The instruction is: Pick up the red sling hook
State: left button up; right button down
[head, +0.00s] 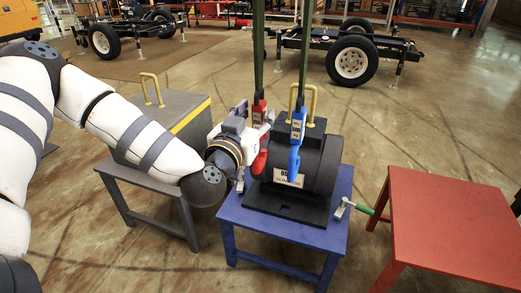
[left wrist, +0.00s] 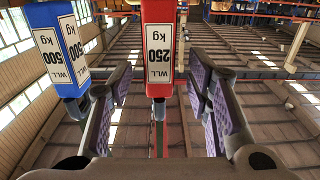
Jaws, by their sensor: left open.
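The red sling hook (head: 259,113) hangs from a green strap, its lower red part beside the black motor. In the left wrist view, the red hook (left wrist: 158,45) bears a "250 kg" label, upside down. My left gripper (head: 254,128) is open around it. The left wrist view shows the finger pads of my left gripper (left wrist: 164,95) on both sides of the red hook, with a clear gap on the right. The blue 500 kg hook (head: 296,130) hangs just right of the red one; it also shows outside the left finger (left wrist: 62,50). My right gripper is not in view.
The black motor (head: 320,165) with a yellow handle stands on a blue table (head: 285,228). A grey block (head: 165,115) with a yellow stripe is on a grey table at left. A red table (head: 450,220) at right is bare. Wheeled chassis (head: 350,60) stand behind.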

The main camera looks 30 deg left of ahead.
pick_arm(q)
jog(key=shift+x, duration=0.85)
jog(key=shift+w+f, duration=0.1)
jog(key=shift+w, duration=0.25)
grip_shut()
jog(key=shift+r, duration=0.2)
